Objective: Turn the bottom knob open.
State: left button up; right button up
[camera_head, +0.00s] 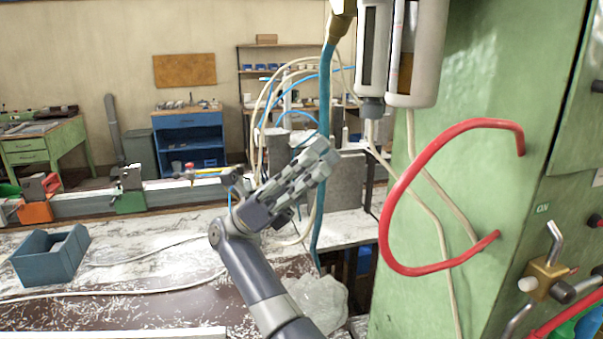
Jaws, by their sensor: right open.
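A green machine cabinet (480,90) fills the right side of the head view. Near its right edge is a brass fitting (545,277) with a bent metal lever (555,240) above it, a white end (528,284) and a dark knob (563,292). Another black knob (595,220) is cut by the right picture edge. I cannot tell which of these is the bottom knob. My right gripper (322,155) is open and empty, in front of the hoses left of the cabinet, well away from the fitting. My left gripper is not in view.
A red curved pipe (388,225) sticks out from the cabinet between my right gripper and the fitting. White cylinders (417,50) and a teal hose (324,110) hang above. A blue bin (50,258) stands on the worn bench at left.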

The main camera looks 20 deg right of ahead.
jog(key=shift+v, duration=1.45)
